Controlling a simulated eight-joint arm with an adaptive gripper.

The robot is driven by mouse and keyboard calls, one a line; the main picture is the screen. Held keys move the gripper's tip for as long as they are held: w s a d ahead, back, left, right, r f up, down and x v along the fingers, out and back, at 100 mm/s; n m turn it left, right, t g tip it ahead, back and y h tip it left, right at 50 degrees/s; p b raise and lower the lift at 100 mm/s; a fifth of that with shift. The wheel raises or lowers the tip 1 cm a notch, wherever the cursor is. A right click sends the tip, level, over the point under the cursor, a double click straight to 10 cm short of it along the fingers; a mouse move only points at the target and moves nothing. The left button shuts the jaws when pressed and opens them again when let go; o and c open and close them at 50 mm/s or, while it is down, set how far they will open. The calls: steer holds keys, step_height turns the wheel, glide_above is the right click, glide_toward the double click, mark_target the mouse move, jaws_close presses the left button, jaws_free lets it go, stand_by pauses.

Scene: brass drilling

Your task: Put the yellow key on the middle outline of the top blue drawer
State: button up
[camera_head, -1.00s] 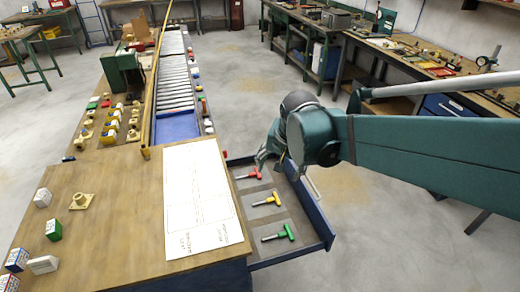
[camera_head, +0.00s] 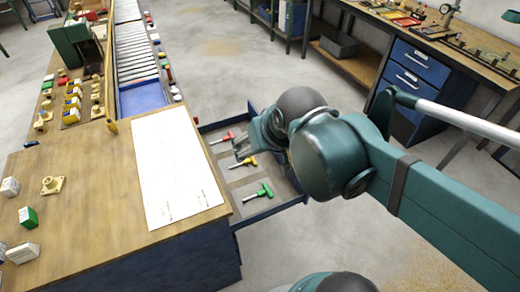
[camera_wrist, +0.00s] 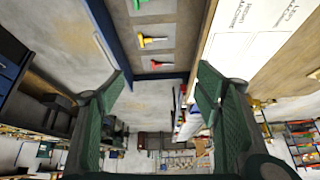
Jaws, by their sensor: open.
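The open blue drawer (camera_head: 270,212) holds three T-handled keys on grey panels. The yellow key (camera_head: 243,163) lies in the middle, between the red key (camera_head: 222,138) and the green key (camera_head: 258,192). In the wrist view the yellow key (camera_wrist: 153,40) lies beyond my fingertips, towards the top, with the red key (camera_wrist: 161,65) below it and the green key (camera_wrist: 140,4) cut by the top edge. My gripper (camera_wrist: 162,86) is open and empty. In the head view my gripper (camera_head: 246,140) is by the far part of the drawer, near the red and yellow keys. Outline details are too small to tell.
A wooden bench (camera_head: 90,215) with a white sheet (camera_head: 175,165) stands left of the drawer. Small boxes and brass parts lie on its left side. A roller conveyor (camera_head: 130,45) runs behind. Another bench with blue drawers (camera_head: 420,65) stands at the back right. Floor right of the drawer is clear.

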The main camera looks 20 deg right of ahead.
steer(key=shift+s+a+n+t, duration=0.15)
steer(key=shift+s+n+t, duration=0.15)
steer(key=shift+s+n, duration=0.35)
steer(key=shift+s, duration=0.15)
stand_by(1.0)
